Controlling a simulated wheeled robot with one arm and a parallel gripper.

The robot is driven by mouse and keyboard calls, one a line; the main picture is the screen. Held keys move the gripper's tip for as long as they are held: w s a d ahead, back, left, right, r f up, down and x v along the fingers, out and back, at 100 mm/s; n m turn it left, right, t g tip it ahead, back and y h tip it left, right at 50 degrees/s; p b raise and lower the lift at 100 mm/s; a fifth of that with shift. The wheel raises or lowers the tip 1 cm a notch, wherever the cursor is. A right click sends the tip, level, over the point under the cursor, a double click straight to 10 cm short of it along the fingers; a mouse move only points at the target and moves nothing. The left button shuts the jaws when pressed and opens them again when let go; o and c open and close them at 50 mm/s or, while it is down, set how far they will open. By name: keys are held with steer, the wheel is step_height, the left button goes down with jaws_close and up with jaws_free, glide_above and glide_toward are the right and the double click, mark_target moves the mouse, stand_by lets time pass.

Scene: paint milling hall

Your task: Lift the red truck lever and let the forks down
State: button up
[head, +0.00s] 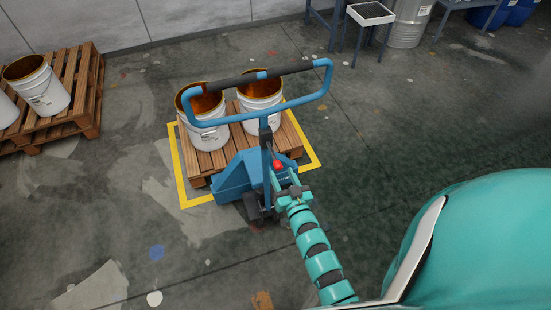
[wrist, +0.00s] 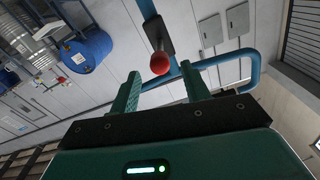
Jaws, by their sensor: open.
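The blue pallet truck (head: 240,175) stands at the near side of a wooden pallet (head: 208,165), its blue loop handle (head: 325,82) rising above. The red lever knob (head: 277,164) sits on the handle column, and it also shows in the wrist view (wrist: 160,63), at the end of a dark lever arm. My gripper (head: 288,178) is at the column just below the knob in the head view. In the wrist view my gripper (wrist: 160,82) is open, with the knob ahead, between and beyond the fingertips. I cannot tell whether they touch it. The forks are hidden under the pallet.
Two open white pails (head: 208,135) stand on the pallet inside a yellow floor outline (head: 183,188). Another pallet (head: 85,110) with pails is at the left. A small stand (head: 370,15) is at the back.

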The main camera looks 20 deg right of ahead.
mark_target(275, 159)
steer(key=shift+w+a, duration=0.15)
steer(key=shift+w, duration=3.5)
steer(key=shift+c, duration=0.5)
jaws_close()
